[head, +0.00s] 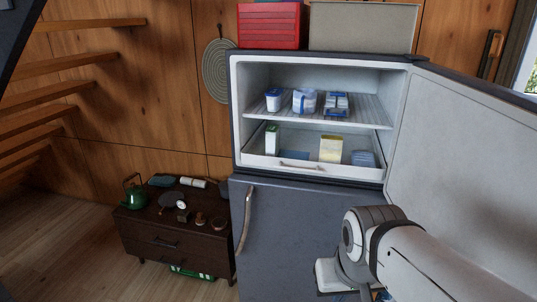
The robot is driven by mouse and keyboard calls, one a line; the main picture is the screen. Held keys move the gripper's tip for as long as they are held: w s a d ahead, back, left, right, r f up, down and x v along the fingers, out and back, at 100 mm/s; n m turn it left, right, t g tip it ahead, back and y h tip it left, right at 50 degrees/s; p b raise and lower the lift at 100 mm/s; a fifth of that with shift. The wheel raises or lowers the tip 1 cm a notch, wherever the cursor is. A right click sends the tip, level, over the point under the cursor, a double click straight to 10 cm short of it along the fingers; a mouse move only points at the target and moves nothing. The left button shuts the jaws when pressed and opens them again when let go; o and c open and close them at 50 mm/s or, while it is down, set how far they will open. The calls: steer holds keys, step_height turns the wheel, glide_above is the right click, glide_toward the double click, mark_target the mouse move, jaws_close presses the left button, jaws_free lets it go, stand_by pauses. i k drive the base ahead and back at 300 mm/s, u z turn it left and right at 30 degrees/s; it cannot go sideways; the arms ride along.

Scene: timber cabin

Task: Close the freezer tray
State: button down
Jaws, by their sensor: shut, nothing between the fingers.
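The freezer tray (255,160) is a white pull-out tray in the lower part of the open upper compartment. Its front has a pale bar handle (301,166). It stands near the front of the opening; how far out it sits is hard to judge. In it are a green-and-white carton (271,140), a yellow-and-white box (330,149) and blue packs (363,159). My arm reaches in from the lower right, with its wrist below and right of the tray, apart from it. My gripper's fingers are not visible.
The freezer door (465,150) stands wide open on the right. A wire shelf (355,114) above the tray holds blue-and-white containers. The lower fridge door (300,230) is shut. A dark low cabinet (185,252) with a green kettle (135,190) stands left; floor further left is clear.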

mark_target(300, 142)
steer(key=z, duration=0.45)
steer(key=i, duration=0.9)
